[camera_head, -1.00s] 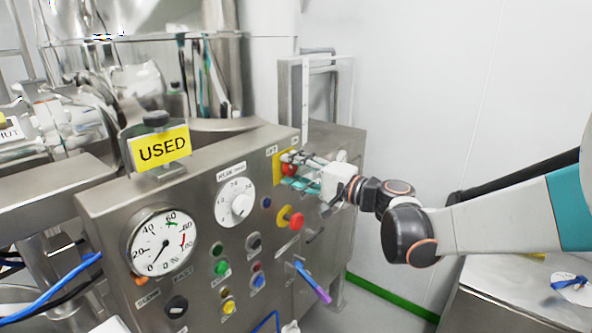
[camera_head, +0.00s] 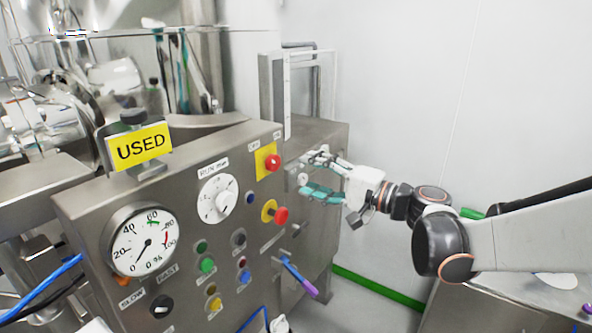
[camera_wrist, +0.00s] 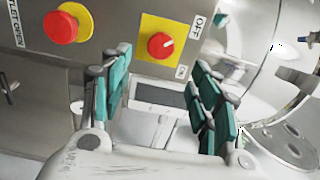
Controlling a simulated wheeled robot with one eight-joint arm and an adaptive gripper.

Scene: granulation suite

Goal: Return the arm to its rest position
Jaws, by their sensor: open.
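My gripper (camera_head: 322,180) is in front of the right end of the steel control panel (camera_head: 92,202), open and empty. Its teal-padded fingers stand apart in the wrist view (camera_wrist: 160,100). The red rotary switch (camera_head: 272,162) on a yellow plate, marked OFF and ON, is left of the fingers and apart from them. In the wrist view this red switch (camera_wrist: 160,45) shows beyond the gap between the fingers, its white mark pointing toward OFF. My arm reaches in from the right side of the head view.
A red mushroom button (camera_head: 281,215) on yellow sits below the switch. A lever with a purple tip (camera_head: 310,289) juts out below it. A gauge (camera_head: 144,243), a dial (camera_head: 219,198) and a yellow USED sign (camera_head: 140,147) are to the left. A steel table (camera_head: 470,308) stands at lower right.

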